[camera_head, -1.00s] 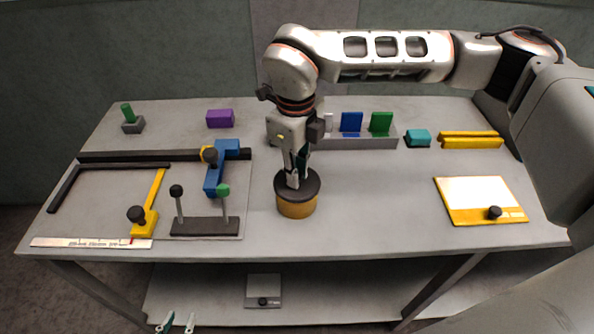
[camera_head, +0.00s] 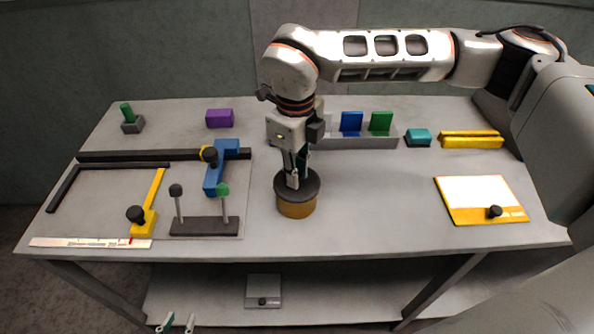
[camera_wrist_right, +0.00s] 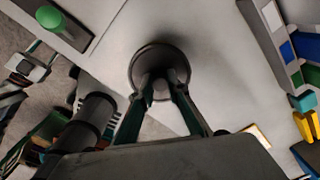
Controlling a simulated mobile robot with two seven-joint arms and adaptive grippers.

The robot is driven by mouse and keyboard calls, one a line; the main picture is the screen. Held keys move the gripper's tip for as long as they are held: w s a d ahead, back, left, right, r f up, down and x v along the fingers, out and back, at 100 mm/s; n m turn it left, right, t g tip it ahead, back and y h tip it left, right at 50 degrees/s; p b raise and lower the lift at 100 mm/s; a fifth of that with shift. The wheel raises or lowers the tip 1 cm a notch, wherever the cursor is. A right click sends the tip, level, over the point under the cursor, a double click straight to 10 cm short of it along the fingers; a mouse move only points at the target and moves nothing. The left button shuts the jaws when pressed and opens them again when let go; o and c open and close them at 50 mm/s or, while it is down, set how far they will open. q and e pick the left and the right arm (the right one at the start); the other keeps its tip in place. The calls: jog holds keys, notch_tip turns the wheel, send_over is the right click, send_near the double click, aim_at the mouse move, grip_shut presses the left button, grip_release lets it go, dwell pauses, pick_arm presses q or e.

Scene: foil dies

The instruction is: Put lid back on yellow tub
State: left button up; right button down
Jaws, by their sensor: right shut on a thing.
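The yellow tub (camera_head: 297,208) stands upright near the middle of the table. The dark round lid (camera_head: 311,187) sits on top of the tub, covering its mouth; I cannot tell whether it is fully seated. My right gripper (camera_head: 293,181) points down from above and is shut on the lid's knob, which the fingers mostly hide. In the right wrist view the lid (camera_wrist_right: 147,62) is a dark disc at the fingertips of my right gripper (camera_wrist_right: 160,88), and it hides the tub. My left gripper (camera_head: 176,322) shows only its fingertips at the bottom edge, spread apart and empty.
Left of the tub are a dark stand with two knobbed posts (camera_head: 204,227) and a blue bracket (camera_head: 214,178). Behind the tub is a grey rack (camera_head: 360,142) with coloured plates. A yellow-edged white board (camera_head: 480,199) lies at right.

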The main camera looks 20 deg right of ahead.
dwell(0.7)
jog(key=c, duration=1.9)
grip_release()
jog(key=shift+o, duration=0.6)
jog(key=o, duration=0.4)
jog(key=shift+r, duration=0.1)
jog(key=shift+r+p, duration=1.75)
jog(key=shift+r, duration=1.65)
